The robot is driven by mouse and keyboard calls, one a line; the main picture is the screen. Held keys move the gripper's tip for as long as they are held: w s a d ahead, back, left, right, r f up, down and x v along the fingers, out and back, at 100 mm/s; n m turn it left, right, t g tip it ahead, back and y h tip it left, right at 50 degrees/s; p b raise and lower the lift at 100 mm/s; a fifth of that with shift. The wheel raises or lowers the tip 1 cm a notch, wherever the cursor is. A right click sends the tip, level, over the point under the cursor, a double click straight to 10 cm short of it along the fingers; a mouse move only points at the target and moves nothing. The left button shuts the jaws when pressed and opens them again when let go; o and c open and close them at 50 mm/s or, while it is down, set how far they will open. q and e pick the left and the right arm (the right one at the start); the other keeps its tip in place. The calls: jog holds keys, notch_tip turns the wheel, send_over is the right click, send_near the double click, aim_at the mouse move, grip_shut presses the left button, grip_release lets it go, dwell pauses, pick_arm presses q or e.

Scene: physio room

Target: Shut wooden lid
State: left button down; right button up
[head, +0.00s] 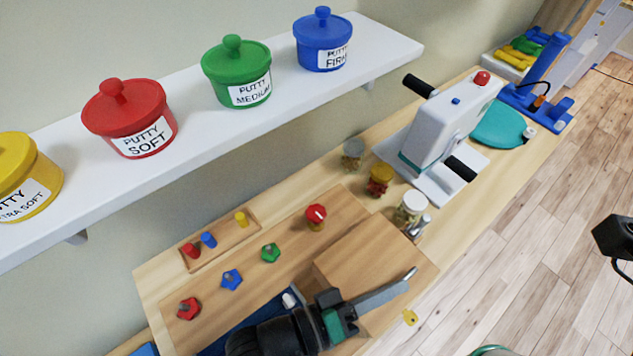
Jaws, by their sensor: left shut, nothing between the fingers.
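A plain light wooden lid (365,250) shows as a raised, box-like panel on the right part of a wooden activity board (160,325). Whether it lies fully flat or stands a little open I cannot tell. My left gripper (408,277) comes in from the bottom. Its grey fingers are shut and empty, and they reach across the front right part of the panel. The gripper and its black wrist hide the panel's near side and part of a blue recess (243,324). Whether the fingers touch the wood I cannot tell.
Coloured knobs (231,279) and pegs (208,240) stand on the board's left. Small jars (411,207) and a white hand-crank machine (447,122) stand behind. A shelf with putty tubs (236,70) overhangs the back left.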

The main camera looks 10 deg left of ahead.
dwell(0.5)
pick_arm(q)
jog(key=shift+r+p, duration=0.4)
jog(key=shift+p, duration=0.05)
jog(key=r+p, duration=0.2)
jog(key=a+r+p, duration=0.1)
jog(key=r+p, duration=0.1)
jog(key=shift+a, duration=0.2)
jog(key=s+d+p+v, duration=0.1)
jog(key=v, duration=0.7)
jog(key=shift+s+a+r, duration=0.25)
jog(key=shift+s+r, duration=0.2)
